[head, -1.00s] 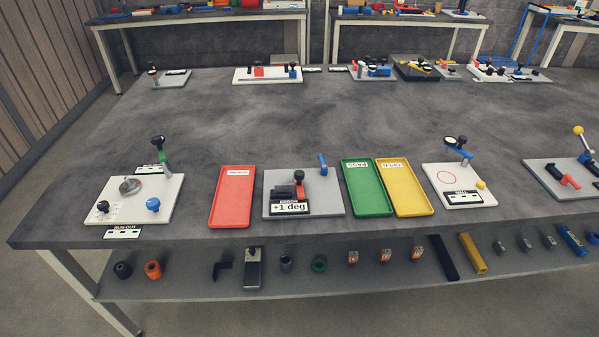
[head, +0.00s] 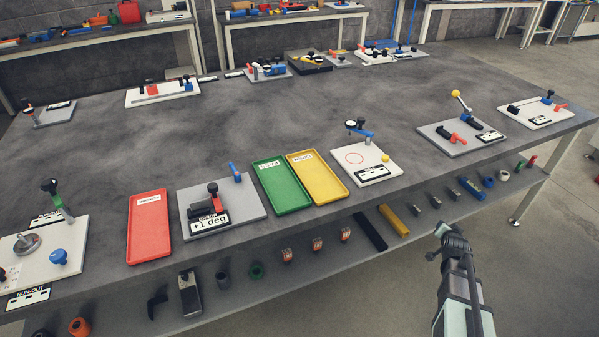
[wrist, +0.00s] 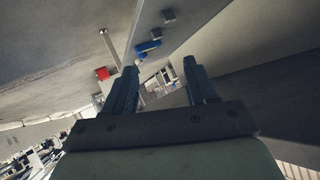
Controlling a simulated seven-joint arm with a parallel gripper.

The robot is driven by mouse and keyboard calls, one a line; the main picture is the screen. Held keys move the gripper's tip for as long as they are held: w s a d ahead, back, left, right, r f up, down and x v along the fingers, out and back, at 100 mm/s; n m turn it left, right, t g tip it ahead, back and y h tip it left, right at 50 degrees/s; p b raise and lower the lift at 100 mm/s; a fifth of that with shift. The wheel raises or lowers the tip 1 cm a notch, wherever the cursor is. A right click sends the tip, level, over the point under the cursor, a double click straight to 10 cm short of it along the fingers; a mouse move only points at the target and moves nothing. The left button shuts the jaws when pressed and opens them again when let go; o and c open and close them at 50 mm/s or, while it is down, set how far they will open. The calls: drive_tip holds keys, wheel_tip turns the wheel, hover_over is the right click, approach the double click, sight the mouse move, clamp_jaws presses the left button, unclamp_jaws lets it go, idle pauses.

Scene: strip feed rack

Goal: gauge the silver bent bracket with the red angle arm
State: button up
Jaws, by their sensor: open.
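The angle fixture, a grey plate (head: 250,205) with a "+1 deg" sign (head: 209,222), stands on the bench between the red and green trays. Its red angle arm (head: 214,201) has a black knob. On the lower shelf, a silver piece with a dark top (head: 190,296) looks like the silver bent bracket; its bend is hard to make out. A black bent piece (head: 157,304) lies left of it. My gripper (head: 440,236) is off the bench's front edge at the right, far from both. In the wrist view it is open and empty (wrist: 160,82).
A red tray (head: 149,240), green tray (head: 271,170) and yellow tray (head: 330,190) flank the fixture. Other fixtures stand left, right and at the back. The lower shelf (head: 300,270) holds several small parts beneath the overhanging benchtop. The mid-bench is clear.

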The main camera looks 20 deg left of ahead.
drive_tip(key=w+d+r+m+t, duration=0.1)
drive_tip(key=w+r+t, duration=0.3)
drive_tip(key=r, duration=0.8)
drive_tip(key=w+r+t, duration=0.3)
drive_tip(key=w+r, duration=0.4)
drive_tip(key=r, duration=0.5)
drive_tip(key=w+a+r, duration=0.2)
drive_tip(key=a+r, duration=0.3)
drive_tip(key=a+n+g+y, duration=0.4)
drive_tip(key=a+n+g, duration=0.15)
drive_tip(key=a, duration=1.55)
drive_tip(key=s+a+n+g, duration=0.2)
drive_tip(key=s+a+n, duration=0.15)
drive_tip(key=a, duration=0.65)
drive_tip(key=s+a+n+g, duration=0.25)
drive_tip(key=s+a, duration=0.25)
drive_tip(key=a, duration=0.5)
wheel_tip(320, 180, up, 10)
drive_tip(key=r+n+g+h, duration=0.1)
drive_tip(key=n+g+h, duration=0.2)
drive_tip(key=n+g, duration=0.75)
hover_over(212, 185)
drive_tip(key=n+t, duration=0.2)
wheel_tip(212, 185, down, 14)
drive_tip(key=shift+r, duration=0.25)
